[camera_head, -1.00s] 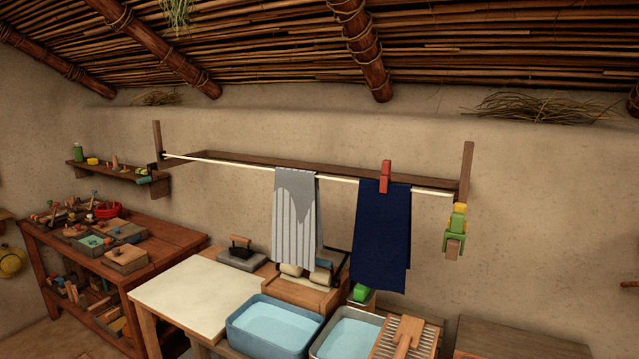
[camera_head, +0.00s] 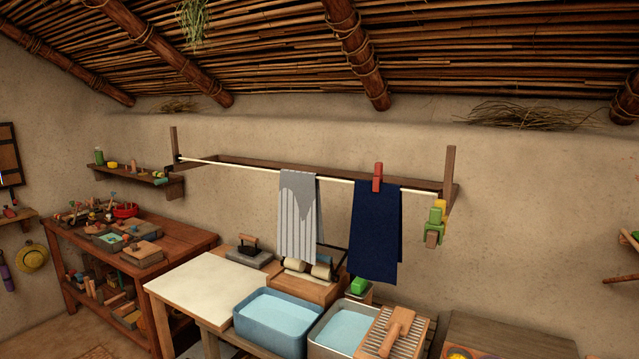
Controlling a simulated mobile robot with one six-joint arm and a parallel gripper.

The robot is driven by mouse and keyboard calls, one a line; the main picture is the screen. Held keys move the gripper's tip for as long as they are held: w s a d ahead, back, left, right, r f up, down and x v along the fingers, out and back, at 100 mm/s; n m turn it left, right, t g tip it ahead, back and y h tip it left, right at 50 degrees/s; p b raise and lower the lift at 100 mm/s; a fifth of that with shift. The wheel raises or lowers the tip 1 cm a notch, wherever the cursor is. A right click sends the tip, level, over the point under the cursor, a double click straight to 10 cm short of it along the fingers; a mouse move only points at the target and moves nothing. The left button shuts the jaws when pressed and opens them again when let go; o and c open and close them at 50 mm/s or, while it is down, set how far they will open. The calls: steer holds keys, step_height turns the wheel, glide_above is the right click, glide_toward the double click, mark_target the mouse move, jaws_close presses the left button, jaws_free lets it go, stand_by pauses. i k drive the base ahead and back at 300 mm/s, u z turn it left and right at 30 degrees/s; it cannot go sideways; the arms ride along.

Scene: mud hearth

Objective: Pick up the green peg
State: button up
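A green peg-like piece (camera_head: 434,226) hangs at the right end of the clothesline, by the wooden post. It is in a small cluster with a yellow piece (camera_head: 440,206) above and a brown piece (camera_head: 432,240) below; how they are joined is too small to tell. A red peg (camera_head: 377,177) stands on the line over the navy cloth (camera_head: 375,235). A striped grey cloth (camera_head: 297,220) hangs to its left. My gripper is not in view.
Below the line are a blue basin (camera_head: 270,322) and a grey basin (camera_head: 345,330) of water, and a washboard (camera_head: 398,335). A pale-topped table (camera_head: 205,290) is clear. A cluttered workbench (camera_head: 185,240) stands at left.

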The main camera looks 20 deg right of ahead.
mark_target(434, 224)
steer(key=u, duration=0.15)
steer(key=i, duration=0.9)
steer(key=z, duration=0.25)
steer(key=k, duration=0.6)
steer(key=z, duration=0.5)
steer(key=k, duration=0.75)
steer(key=z, duration=0.4)
steer(key=i, duration=0.75)
